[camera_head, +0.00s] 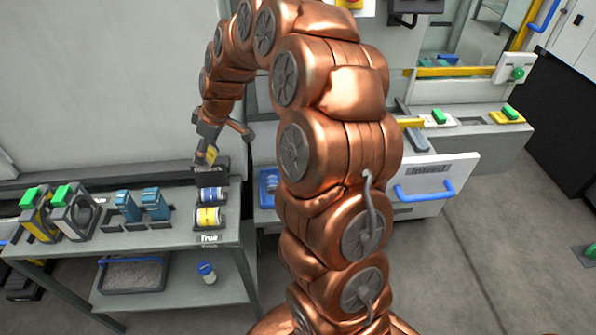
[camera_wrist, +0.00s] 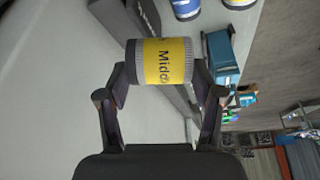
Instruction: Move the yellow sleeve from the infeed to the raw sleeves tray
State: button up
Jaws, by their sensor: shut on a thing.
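My gripper (camera_head: 209,150) is above the back of the grey bench at left, shut on a yellow sleeve (camera_head: 211,156). The wrist view shows this sleeve (camera_wrist: 163,62) between the two fingertips of my gripper (camera_wrist: 160,78). It has grey ribbed ends and a yellow band with black lettering, partly readable as "Mido". Below my gripper on the bench, a dark tray (camera_head: 222,228) holds a blue-banded sleeve (camera_head: 210,194) and another yellow-banded sleeve (camera_head: 208,216). The tray's label reads "True". The infeed drawer (camera_head: 428,183), labelled "Infeed", is at right, partly hidden by my arm.
Blue blocks (camera_head: 155,204) and dark units with green tops (camera_head: 72,212) stand left of the tray. A lower shelf carries a dark bin (camera_head: 133,274) and a small blue-and-white bottle-like item (camera_head: 207,272). A wall rises behind the bench.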

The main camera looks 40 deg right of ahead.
jog(key=s+d+f+n+b, duration=0.1)
jog(key=s+d+f+b, duration=0.1)
jog(key=d+f+b, duration=0.55)
jog(key=s+d+f+n+g+b, duration=0.15)
jog(key=d+f+b, duration=0.25)
jog(key=d+b, duration=0.6)
jog(key=s+d+f+n+t+b, duration=0.1)
jog(key=s+d+f+b, duration=0.3)
jog(key=d+b, duration=0.45)
jog(key=shift+g+y, duration=0.25)
jog(key=shift+y, duration=0.25)
jog(key=shift+w+d+f+b, duration=0.1)
jog(key=shift+w+f+b, duration=0.3)
jog(key=shift+f, duration=1.2)
jog(key=shift+w+a+f+b, duration=0.1)
jog(key=shift+f+b, duration=0.55)
jog(key=shift+f, duration=1)
jog(key=shift+w+d+f+b, duration=0.1)
jog(key=shift+w+f+b, duration=0.3)
jog(key=shift+f, duration=1.2)
jog(key=shift+s, duration=0.15)
jog(key=o, duration=1.5)
jog(key=shift+c, duration=0.2)
jog(key=v, duration=0.7)
jog(key=shift+r, duration=0.3)
